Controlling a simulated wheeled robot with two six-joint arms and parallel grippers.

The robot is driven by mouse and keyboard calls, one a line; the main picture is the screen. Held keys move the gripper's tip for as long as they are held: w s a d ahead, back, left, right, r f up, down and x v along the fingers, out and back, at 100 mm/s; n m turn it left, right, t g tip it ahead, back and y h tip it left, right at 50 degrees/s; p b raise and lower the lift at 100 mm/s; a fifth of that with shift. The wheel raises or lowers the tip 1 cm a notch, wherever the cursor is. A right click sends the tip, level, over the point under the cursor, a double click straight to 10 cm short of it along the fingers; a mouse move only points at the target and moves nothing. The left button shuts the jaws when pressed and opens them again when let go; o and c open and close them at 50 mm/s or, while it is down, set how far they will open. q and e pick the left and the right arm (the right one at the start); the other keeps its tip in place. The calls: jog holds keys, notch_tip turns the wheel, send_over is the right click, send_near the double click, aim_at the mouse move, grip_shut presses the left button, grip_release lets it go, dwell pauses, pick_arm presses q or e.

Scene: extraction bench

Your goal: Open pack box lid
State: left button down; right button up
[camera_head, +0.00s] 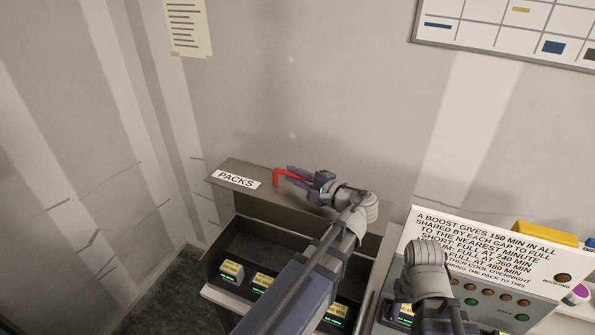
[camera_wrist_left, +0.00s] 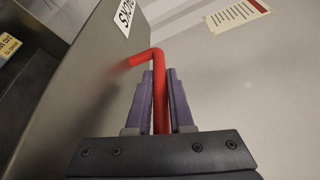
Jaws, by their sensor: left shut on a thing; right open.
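The pack box (camera_head: 222,264) stands on the bench with its lid (camera_head: 262,198) raised, showing the dark inside. The lid carries a white label reading PACKS and a red handle (camera_head: 275,177). My left gripper (camera_head: 295,173) is shut on the red handle. In the left wrist view the red handle (camera_wrist_left: 159,85) lies between the two purple fingers, with the lid (camera_wrist_left: 85,75) to the left. Several packs with yellow labels, such as one pack (camera_head: 231,272), sit in the box. My left forearm hides part of the box. My right arm shows at the lower right; its fingertips are not visible.
A white sign with black text (camera_head: 480,245) stands to the right, above a panel with round coloured buttons. A yellow object (camera_head: 545,234) is behind it. A wall (camera_head: 330,80) closes off the back, with a chart (camera_head: 510,28) and a paper note (camera_head: 187,27).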

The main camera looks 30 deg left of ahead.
pick_arm(q)
jog(key=shift+w, duration=0.1)
jog(key=c, duration=0.8)
grip_release()
jog(key=shift+d, duration=0.15)
jog(key=p+v, duration=0.1)
jog(key=v, duration=0.6)
jog(key=shift+d, duration=0.25)
